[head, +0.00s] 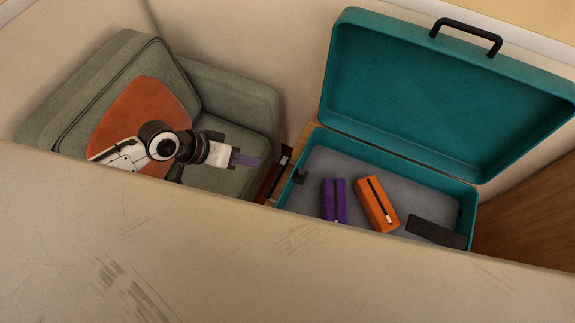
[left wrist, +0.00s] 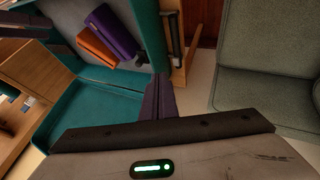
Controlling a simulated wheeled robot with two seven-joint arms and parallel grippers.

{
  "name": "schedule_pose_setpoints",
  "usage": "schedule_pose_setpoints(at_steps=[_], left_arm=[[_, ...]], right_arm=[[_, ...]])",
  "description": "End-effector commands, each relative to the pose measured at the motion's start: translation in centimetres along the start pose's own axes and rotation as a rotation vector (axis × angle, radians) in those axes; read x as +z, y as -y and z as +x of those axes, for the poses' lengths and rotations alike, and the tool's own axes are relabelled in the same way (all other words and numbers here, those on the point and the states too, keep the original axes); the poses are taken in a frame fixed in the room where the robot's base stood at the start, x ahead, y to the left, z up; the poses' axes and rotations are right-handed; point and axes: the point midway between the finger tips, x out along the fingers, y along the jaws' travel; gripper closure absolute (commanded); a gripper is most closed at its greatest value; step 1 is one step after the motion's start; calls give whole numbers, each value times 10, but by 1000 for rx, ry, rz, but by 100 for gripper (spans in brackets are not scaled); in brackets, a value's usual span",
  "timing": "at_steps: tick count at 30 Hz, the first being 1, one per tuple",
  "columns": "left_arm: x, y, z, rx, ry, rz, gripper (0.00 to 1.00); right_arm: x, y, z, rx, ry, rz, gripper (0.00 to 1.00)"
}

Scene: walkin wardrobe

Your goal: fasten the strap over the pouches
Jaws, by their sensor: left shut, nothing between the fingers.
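The open teal suitcase (head: 325,175) stands right of centre in the head view. On its grey lining lie a purple pouch (head: 327,200), an orange pouch (head: 369,205) and a dark flat piece (head: 436,232). A small black piece (head: 300,177) sits at the inner left wall; I cannot tell whether it is part of the strap. No strap clearly crosses the pouches. My left gripper (head: 247,160) is shut and empty, left of the suitcase and above the armchair seat. In the left wrist view its fingers (left wrist: 159,96) are together, with the purple pouch (left wrist: 112,30) beyond. My right gripper is out of view.
A grey-green armchair (head: 235,98) with an orange cushion (head: 140,108) stands at the left. A wooden rack (left wrist: 184,62) shows beside the suitcase. The raised lid (head: 430,100) stands behind. A scuffed beige surface (head: 250,255) fills the front and hides the suitcase's near side.

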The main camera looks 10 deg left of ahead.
Motion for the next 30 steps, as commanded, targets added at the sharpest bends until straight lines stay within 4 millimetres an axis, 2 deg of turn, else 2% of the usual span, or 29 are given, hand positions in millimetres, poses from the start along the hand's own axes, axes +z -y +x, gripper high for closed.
schedule_pose_setpoints(at_steps=[5, 16, 18, 21, 30], left_arm=[[0, -1, 23, 3, -1, -2, 100], [0, -1, 102, 2, -1, -1, 100], [-2, -15, 102, 5, -1, 2, 100], [-2, -26, 108, 3, 0, 2, 100], [-2, -37, 114, 0, 0, 1, 100]], right_arm=[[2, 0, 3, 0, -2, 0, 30], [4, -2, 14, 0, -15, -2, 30], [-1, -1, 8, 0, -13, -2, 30], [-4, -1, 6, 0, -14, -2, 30], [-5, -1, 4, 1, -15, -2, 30]])
